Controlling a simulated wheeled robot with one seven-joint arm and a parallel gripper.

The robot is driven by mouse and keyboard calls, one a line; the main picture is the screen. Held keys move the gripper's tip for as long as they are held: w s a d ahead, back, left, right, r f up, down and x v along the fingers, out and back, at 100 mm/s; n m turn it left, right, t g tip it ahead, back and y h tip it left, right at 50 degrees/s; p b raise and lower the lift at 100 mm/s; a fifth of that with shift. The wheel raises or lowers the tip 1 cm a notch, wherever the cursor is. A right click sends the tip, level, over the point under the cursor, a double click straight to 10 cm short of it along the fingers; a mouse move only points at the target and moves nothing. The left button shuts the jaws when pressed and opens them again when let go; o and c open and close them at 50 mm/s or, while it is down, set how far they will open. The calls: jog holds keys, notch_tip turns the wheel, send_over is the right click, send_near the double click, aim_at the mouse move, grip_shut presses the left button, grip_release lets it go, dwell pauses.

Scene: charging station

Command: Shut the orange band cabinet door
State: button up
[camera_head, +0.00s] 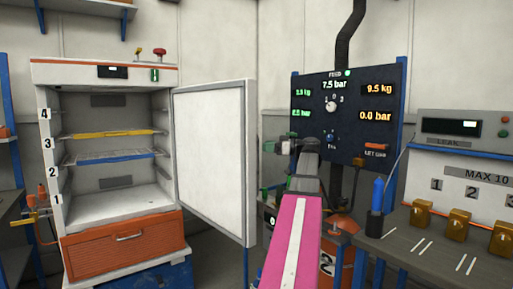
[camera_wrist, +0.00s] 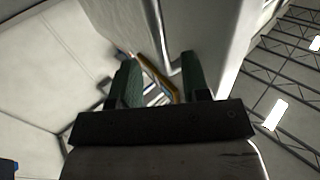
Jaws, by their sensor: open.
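The cabinet (camera_head: 125,70) stands at the left with an orange band along its top and an orange drawer front (camera_head: 125,248) below. Its white door (camera_head: 214,150) stands wide open, swung out to the right. The inside shows a yellow shelf (camera_head: 108,133) and a blue-edged shelf (camera_head: 115,155). My gripper (camera_head: 268,172) is just right of the door's outer edge in the head view. In the wrist view its green fingers (camera_wrist: 160,85) are apart with nothing held. A pale panel (camera_wrist: 215,35), seemingly the door, is close beyond them; I cannot tell whether they touch it.
A dark gauge panel (camera_head: 346,108) stands behind my arm. At the right is a bench (camera_head: 430,258) with several brass-coloured blocks and a blue-handled tool (camera_head: 377,205). A red knob (camera_head: 159,54) stands on top of the cabinet. The cabinet opening is clear in front.

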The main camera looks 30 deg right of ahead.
jog(key=shift+x, duration=2.5)
grip_shut()
jog(key=shift+a, duration=0.1)
